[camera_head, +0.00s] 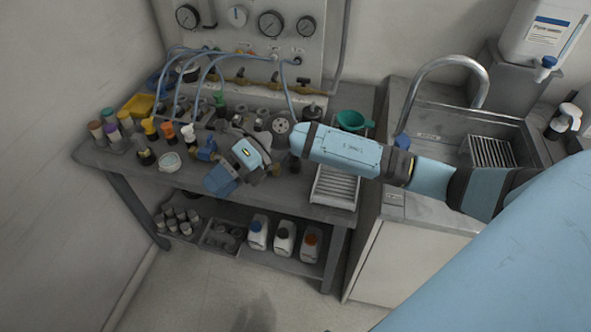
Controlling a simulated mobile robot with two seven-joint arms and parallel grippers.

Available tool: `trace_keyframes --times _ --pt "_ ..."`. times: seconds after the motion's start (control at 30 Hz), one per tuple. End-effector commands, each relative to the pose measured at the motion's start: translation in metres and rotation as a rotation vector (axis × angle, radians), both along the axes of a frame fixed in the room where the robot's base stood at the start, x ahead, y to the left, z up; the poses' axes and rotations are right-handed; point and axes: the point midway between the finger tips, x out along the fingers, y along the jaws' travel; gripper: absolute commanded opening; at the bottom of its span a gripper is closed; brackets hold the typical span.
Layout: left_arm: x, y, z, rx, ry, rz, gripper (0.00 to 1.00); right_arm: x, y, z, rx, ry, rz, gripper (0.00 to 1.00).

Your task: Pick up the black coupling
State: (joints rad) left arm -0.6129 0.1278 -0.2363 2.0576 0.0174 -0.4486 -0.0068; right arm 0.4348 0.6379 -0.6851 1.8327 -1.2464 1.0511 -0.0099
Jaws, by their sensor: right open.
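My right arm reaches in from the right across the sink and bench. My right gripper (213,165) is over the front middle of the grey bench (290,196), tilted, with its blue fingers apart and nothing visible between them. I cannot single out the black coupling with certainty. Several small dark fittings (263,116) stand behind the gripper, and a dark piece (146,157) stands to its left near the bench's front edge. The gripper and wrist hide part of the bench top. My left gripper is not in view.
Bottles with coloured caps (168,131) and a white round dish (170,162) stand left of the gripper. A gauge panel (250,35) with blue hoses rises behind. A green funnel (351,120), a ribbed tray (335,187) and a sink (450,122) lie to the right.

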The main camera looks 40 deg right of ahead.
Motion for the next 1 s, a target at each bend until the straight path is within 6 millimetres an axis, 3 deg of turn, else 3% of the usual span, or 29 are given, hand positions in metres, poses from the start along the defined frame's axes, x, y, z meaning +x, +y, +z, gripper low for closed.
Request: trace_keyframes --times 0.03,0.17,0.3,0.43,0.6,1.0 --pt "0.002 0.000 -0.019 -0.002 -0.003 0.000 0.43 0.014 -0.023 -0.019 -0.162 -0.087 0.063 0.67" --pt "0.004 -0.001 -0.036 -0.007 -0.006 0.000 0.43 0.047 -0.094 -0.037 -0.577 -0.225 0.175 0.67" --pt "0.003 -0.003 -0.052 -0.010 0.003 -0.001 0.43 0.076 -0.172 -0.030 -0.947 -0.276 0.205 0.67" --pt "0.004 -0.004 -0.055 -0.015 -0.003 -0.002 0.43 0.089 -0.221 -0.015 -1.161 -0.272 0.193 0.67" --pt "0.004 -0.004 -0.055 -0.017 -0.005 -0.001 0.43 0.093 -0.244 -0.011 -1.262 -0.261 0.183 0.67" --pt "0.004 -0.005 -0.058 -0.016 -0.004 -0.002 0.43 0.093 -0.244 -0.080 -1.263 -0.260 0.183 0.67"
